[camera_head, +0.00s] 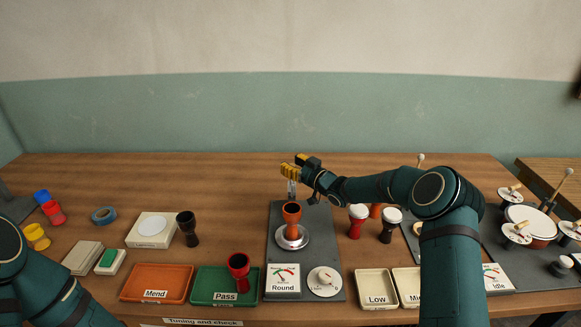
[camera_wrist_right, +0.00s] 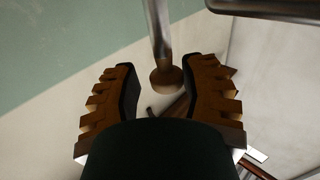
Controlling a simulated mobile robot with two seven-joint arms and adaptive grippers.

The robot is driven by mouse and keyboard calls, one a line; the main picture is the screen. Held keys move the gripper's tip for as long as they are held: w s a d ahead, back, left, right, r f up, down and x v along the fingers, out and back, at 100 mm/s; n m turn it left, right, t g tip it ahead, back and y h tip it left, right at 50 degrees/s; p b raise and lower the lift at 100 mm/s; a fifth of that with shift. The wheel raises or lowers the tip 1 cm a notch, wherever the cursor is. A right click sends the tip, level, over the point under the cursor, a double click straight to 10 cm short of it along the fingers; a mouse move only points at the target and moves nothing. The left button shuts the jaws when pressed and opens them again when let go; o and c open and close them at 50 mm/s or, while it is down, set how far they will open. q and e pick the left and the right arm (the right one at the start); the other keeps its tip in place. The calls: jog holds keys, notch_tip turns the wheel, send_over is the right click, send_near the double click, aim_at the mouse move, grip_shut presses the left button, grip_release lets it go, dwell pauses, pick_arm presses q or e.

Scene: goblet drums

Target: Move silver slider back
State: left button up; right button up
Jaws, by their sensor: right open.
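A small silver piece (camera_head: 291,187), which looks like the silver slider, shows just below my right gripper, above the orange goblet drum (camera_head: 291,213). The drum stands on a round silver base (camera_head: 292,238) on a dark grey panel (camera_head: 277,256). My right gripper (camera_head: 291,172) has yellow fingers and is over the panel's far part. In the right wrist view its fingers (camera_wrist_right: 162,68) are apart, with a metal rod (camera_wrist_right: 159,35) with a rounded tan end between them. I cannot tell whether either finger touches it. My left gripper is out of view; only my left arm shows.
Several drums stand right of the panel, near my right arm. The table behind is clear.

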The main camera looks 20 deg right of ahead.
jog(key=shift+o, duration=0.3)
jog(key=shift+s, duration=0.15)
jog(key=shift+f, duration=0.15)
jog(key=shift+a, duration=0.1)
jog(key=v, duration=1.2)
